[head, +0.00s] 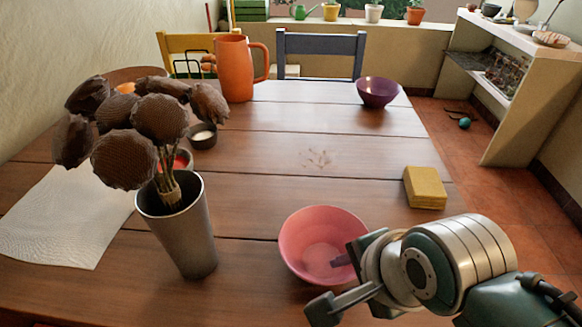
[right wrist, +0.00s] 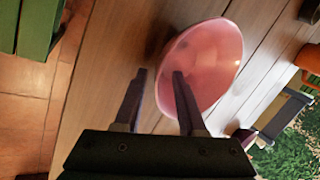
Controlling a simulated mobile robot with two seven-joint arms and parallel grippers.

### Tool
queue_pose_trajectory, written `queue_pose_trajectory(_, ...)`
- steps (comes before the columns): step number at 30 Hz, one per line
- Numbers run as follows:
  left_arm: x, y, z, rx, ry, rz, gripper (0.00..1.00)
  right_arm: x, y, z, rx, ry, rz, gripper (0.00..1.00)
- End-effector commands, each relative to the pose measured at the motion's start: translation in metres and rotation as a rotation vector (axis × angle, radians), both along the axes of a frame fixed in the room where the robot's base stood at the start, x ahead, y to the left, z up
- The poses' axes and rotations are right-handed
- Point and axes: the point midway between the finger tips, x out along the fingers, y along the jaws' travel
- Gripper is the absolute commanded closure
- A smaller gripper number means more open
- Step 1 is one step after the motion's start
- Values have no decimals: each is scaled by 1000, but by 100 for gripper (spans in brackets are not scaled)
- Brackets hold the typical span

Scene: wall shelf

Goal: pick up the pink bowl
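The pink bowl (head: 310,235) stands upright on the wooden table near its front, right of centre. My right gripper (head: 338,283) is at the bowl's near right side. One finger reaches over the inside of the bowl and the other is outside it. In the right wrist view the fingers (right wrist: 158,74) are apart, with the near edge of the pink bowl (right wrist: 212,65) seen between and beyond them. Nothing is clamped, and I cannot tell whether a finger touches the bowl. My left gripper is out of view.
A metal vase (head: 190,245) with brown dried flower heads stands left of the bowl. A yellow block (head: 425,187) lies to the right. A purple bowl (head: 378,92) and an orange pitcher (head: 235,70) stand farther back. The table's middle (head: 280,150) is mostly clear.

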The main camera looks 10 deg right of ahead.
Motion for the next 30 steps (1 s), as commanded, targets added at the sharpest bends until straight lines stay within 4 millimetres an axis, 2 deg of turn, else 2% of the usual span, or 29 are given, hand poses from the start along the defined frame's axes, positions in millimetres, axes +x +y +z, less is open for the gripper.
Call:
queue_pose_trajectory(6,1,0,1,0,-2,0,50,0,0,0,0,-1,0,62)
queue_pose_trajectory(16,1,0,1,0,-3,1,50,0,0,0,0,-1,1,100)
queue_pose_trajectory(30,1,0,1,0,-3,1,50,0,0,0,0,0,0,100)
